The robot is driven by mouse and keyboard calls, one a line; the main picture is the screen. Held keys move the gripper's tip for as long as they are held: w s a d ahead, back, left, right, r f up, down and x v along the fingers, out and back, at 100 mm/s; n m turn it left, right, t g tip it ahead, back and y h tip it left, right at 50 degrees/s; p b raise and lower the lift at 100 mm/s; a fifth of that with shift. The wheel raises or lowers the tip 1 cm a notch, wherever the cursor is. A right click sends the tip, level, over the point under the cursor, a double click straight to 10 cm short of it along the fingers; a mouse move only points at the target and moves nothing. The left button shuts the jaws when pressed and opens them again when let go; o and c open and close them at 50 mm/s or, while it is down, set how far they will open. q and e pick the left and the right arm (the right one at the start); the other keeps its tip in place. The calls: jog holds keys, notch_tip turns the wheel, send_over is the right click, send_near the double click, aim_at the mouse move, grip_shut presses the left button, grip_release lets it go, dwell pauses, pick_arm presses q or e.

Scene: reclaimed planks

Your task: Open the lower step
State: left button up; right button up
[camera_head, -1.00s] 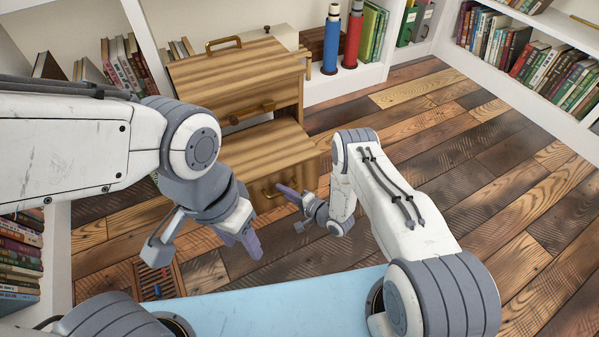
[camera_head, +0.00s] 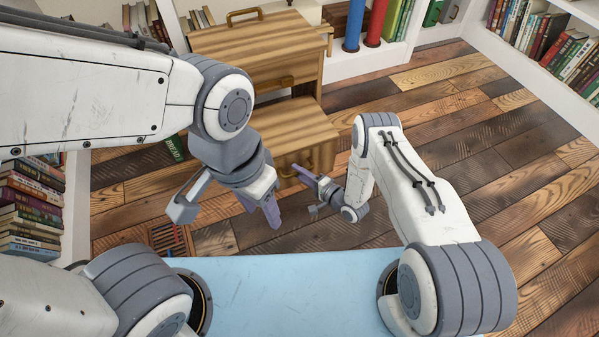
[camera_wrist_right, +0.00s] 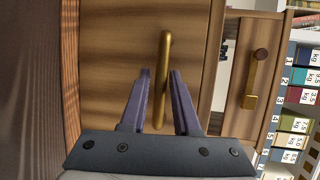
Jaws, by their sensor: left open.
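A wooden step unit stands in front of me. Its lower step (camera_head: 290,125) juts out below the upper step (camera_head: 255,50). A brass handle (camera_wrist_right: 164,75) on the lower step's front shows in the right wrist view, running between the fingers of my right gripper (camera_wrist_right: 160,72). The fingers are apart, with a gap on each side of the handle. In the head view my right gripper (camera_head: 305,190) is at the lower step's front, partly hiding the handle. My left gripper (camera_head: 228,215) is open and empty, nearer to me and left of the right one.
A floor grate (camera_head: 170,240) lies at left. Bookshelves flank the scene. Blue (camera_head: 354,25) and red (camera_head: 376,22) cylinders stand behind. The plank floor at right is clear.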

jog(key=p+v, duration=0.4)
jog(key=v, duration=0.6)
